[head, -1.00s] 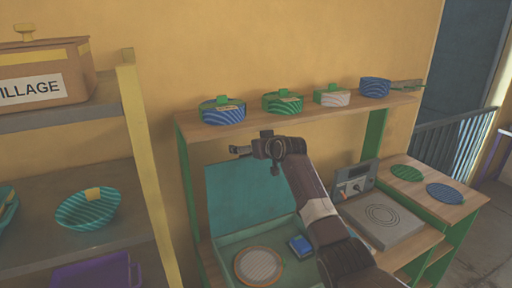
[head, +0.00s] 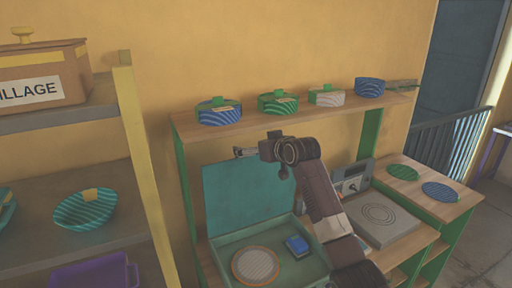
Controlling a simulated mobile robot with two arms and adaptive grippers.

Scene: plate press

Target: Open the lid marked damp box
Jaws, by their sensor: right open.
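A teal box (head: 226,252) sits inside the green and wood bench. Its teal lid (head: 240,196) stands raised at the back, so the box is open. I can read no marking on it. A round orange-rimmed disc (head: 256,265) and a small blue block (head: 297,246) lie in the box. My right gripper (head: 241,152) is open and empty, pointing left just above the top edge of the lid. My right arm hides part of the bench right of the lid. My left gripper is out of view.
Several round patterned containers, such as a blue one (head: 219,112), stand on the shelf (head: 245,126) above the gripper. A grey press-like device (head: 378,219) is on the right. A yellow post (head: 143,165) and shelves with a "ILLAGE" box (head: 42,73) are on the left.

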